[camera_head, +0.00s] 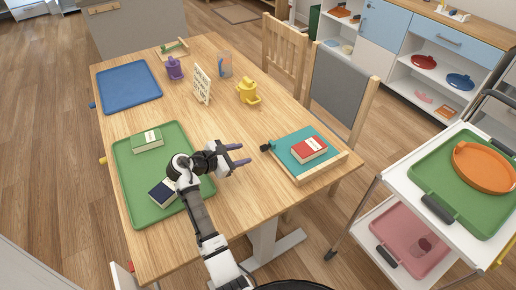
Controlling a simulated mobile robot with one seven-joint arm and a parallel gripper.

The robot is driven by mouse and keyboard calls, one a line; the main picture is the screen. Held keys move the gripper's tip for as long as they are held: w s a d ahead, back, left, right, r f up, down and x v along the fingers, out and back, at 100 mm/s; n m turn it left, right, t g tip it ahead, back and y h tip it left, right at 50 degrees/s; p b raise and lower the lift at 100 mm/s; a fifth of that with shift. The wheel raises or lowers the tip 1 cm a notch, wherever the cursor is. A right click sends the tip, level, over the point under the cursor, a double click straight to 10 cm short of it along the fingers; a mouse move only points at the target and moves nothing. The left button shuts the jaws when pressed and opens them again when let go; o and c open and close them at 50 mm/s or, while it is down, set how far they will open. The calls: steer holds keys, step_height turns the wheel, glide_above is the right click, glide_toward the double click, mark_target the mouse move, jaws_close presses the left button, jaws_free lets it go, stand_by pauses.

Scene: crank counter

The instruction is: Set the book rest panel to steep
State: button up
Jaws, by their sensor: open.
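The book rest has a teal panel (285,146) in a pale wooden frame and sits at the right end of the table. A red book (309,149) lies on the panel. The panel looks low, close to flat; its exact tilt is hard to tell. A small dark knob (265,148) sticks out at the left corner of the book rest. My gripper (240,154) is open and empty, with its purple-tipped fingers pointing right toward the knob. It is a short way left of the knob and appears apart from it.
A green tray (127,176) with a green-and-white book (147,141) and a dark blue book (163,192) lies left, partly behind my arm. A yellow pot (248,91), a white sign (202,84) and a blue tray (130,87) stand farther back. The wood around my gripper is clear.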

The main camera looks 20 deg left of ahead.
mark_target(261, 149)
steer(key=p+x, duration=0.1)
steer(key=x, duration=0.7)
steer(key=shift+c, duration=0.4)
jaws_close()
